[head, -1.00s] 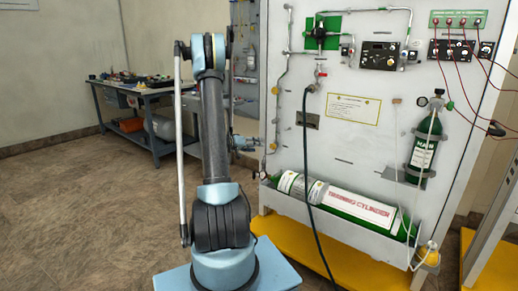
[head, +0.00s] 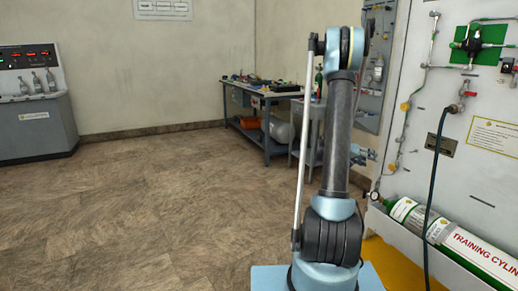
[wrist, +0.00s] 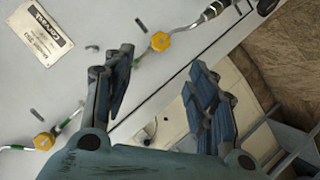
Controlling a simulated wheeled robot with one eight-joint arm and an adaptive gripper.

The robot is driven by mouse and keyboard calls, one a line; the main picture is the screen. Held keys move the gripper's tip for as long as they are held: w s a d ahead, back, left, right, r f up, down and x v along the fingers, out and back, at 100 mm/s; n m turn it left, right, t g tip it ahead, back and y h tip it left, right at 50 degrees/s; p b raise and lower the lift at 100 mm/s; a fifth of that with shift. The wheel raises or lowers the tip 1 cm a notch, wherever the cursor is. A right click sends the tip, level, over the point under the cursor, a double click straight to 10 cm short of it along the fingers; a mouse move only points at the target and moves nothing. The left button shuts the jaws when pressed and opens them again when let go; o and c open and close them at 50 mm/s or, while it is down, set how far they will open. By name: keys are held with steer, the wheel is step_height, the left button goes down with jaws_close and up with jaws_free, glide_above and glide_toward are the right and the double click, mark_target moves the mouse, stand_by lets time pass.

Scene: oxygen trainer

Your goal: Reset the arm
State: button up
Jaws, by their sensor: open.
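My arm stands folded upright at the right of the middle in the head view. My gripper (wrist: 160,88) is open in the wrist view, with its two dark fingers apart and nothing between them. In the head view my gripper (head: 364,155) shows only partly, behind the arm and close to the left edge of the white trainer panel (head: 470,185). The wrist view shows the panel with yellow knobs (wrist: 160,41) beyond the fingers. I cannot tell whether the gripper touches the panel.
A training cylinder (head: 458,242) lies at the panel's foot, and a dark hose (head: 431,200) hangs in front. A workbench (head: 262,95) with clutter stands behind the arm. A grey console (head: 38,125) stands far left. The brown floor between is clear.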

steer(key=s+a+r+n+y, duration=0.2)
steer(key=s+a+r+y, duration=0.1)
steer(key=s+a, duration=0.5)
steer(key=s+a+r+n+y, duration=0.1)
steer(key=s+a+r+y, duration=0.2)
steer(key=s+a, duration=0.55)
steer(key=s+a+f+n+y, duration=0.2)
steer(key=s+a+f+y, duration=0.1)
steer(key=s+a, duration=0.7)
steer(key=s+a+f+n+y, duration=0.2)
steer(key=s+a+f+y, duration=0.2)
steer(key=s+a, duration=0.5)
steer(key=s, duration=0.3)
steer(key=shift+a+n, duration=0.4)
steer(key=c, duration=0.4)
steer(key=shift+d, duration=0.1)
steer(key=shift+c, duration=0.2)
